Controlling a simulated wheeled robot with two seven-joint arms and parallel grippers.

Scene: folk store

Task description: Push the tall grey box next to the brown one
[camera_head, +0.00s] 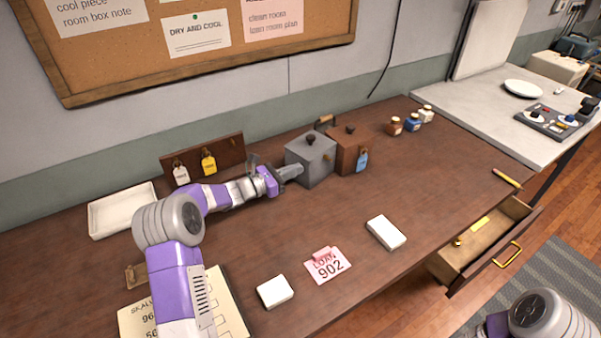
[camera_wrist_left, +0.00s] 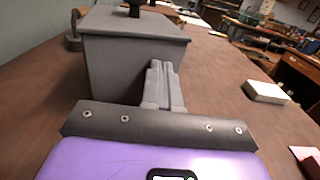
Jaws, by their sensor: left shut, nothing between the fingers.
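The grey box (camera_head: 310,160) with a dark knob on top stands upright on the brown table. The brown box (camera_head: 347,148) stands just to its right, with a blue tag on its front. The two look very close, but I cannot tell whether they touch. My left gripper (camera_head: 290,172) is shut and empty, with its fingertips at the left side of the grey box. In the left wrist view the grey box (camera_wrist_left: 115,65) fills the upper left, and the shut fingers (camera_wrist_left: 163,84) reach its near side; contact is unclear. The brown box is hidden there.
A key board (camera_head: 220,152) and a white tray (camera_head: 122,212) stand behind and left of my arm. Small jars (camera_head: 412,123) stand right of the boxes. White blocks (camera_head: 386,232) and a pink card (camera_head: 327,265) lie in front. An open drawer (camera_head: 485,245) juts out at right.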

